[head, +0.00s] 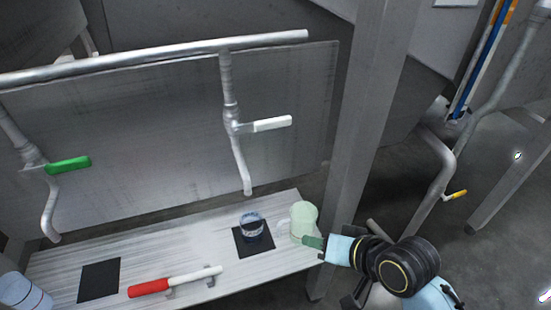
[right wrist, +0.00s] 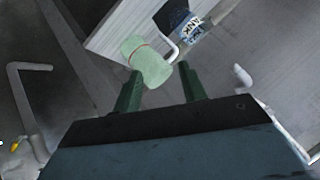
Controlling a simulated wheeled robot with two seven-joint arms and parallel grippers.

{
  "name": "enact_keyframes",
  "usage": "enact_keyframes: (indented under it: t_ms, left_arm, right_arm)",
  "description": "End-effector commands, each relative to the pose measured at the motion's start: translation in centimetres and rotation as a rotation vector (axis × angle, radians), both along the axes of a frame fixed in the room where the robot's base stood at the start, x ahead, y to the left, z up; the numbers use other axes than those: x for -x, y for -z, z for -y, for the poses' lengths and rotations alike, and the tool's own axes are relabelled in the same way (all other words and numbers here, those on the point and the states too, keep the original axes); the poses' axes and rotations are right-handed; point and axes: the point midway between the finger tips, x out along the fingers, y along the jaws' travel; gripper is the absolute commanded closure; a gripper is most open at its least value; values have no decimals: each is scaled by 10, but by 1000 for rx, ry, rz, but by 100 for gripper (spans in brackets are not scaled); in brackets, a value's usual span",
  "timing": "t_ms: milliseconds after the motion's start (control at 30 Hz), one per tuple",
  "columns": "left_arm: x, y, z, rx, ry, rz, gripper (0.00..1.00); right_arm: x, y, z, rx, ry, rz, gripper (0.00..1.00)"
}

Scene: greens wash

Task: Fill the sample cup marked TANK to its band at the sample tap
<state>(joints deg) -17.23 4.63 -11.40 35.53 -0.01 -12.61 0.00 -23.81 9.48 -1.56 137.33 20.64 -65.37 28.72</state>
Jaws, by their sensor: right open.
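A small cup (head: 251,227) with a dark blue band stands upright on the right black mat (head: 263,249), below the spout of the white-handled tap (head: 272,124). In the right wrist view the cup (right wrist: 188,28) shows a label with letters reading TANK. A pale green mug (head: 304,219) stands just right of it, handle to the left. The mug (right wrist: 145,62) has a thin orange line around it in the right wrist view. My right gripper (head: 313,243) is open at the mug's lower right; the mug is just beyond the fingertips (right wrist: 162,82). Contact is unclear. My left gripper is out of view.
A green-handled tap (head: 68,165) hangs over the left, with an empty black mat (head: 100,280) below. A red-and-white tool (head: 175,282) lies at the shelf's front. A clear container (head: 22,293) is at the left edge. A grey post (head: 365,110) rises behind the mug.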

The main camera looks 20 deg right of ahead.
Motion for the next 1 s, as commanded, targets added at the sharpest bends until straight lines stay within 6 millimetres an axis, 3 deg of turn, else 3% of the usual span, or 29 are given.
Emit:
enact_keyframes:
  t_ms: [33,200,300,400,667,1000]
  left_arm:
    - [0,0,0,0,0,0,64]
    - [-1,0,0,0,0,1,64]
    - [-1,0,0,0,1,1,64]
    - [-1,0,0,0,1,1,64]
    - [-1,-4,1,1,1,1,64]
    - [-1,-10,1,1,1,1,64]
  right_arm:
    - [-19,-26,-1,-127,56,70,58]
    - [-62,-106,2,-592,202,231,58]
    - [-75,-141,8,-808,245,280,58]
    - [-81,-161,13,-936,264,303,58]
    - [-106,-170,5,-994,272,309,58]
    - [-171,-169,-25,-989,272,308,58]
